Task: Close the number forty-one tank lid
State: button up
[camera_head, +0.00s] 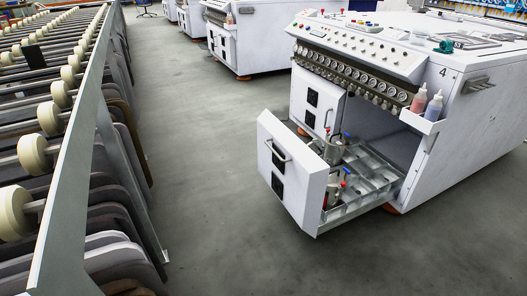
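A white machine marked "4" (462,120) stands at the right with its lower drawer (372,196) pulled out. The drawer's white front panel (285,170) has a handle and dark labels. Inside the drawer, a metal tank (334,151) stands towards the back, and another metal container (333,191) with red and blue fittings stands close behind the front panel. No number forty-one can be read, and which tank bears it cannot be told. The lids are too small to tell open from shut. My gripper is not in view.
A long rack (75,150) with cream rollers and hanging dark sheets runs along the left. Two bottles (433,105) sit in a side holder on the machine. More white machines (252,40) stand farther back. The grey floor (200,180) between rack and drawer is clear.

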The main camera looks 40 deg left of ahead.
aim_at(315, 146)
jog(key=u, duration=1.25)
jog(key=i, duration=1.65)
jog(key=z, duration=1.05)
jog(key=k, duration=0.4)
jog(key=u, duration=0.85)
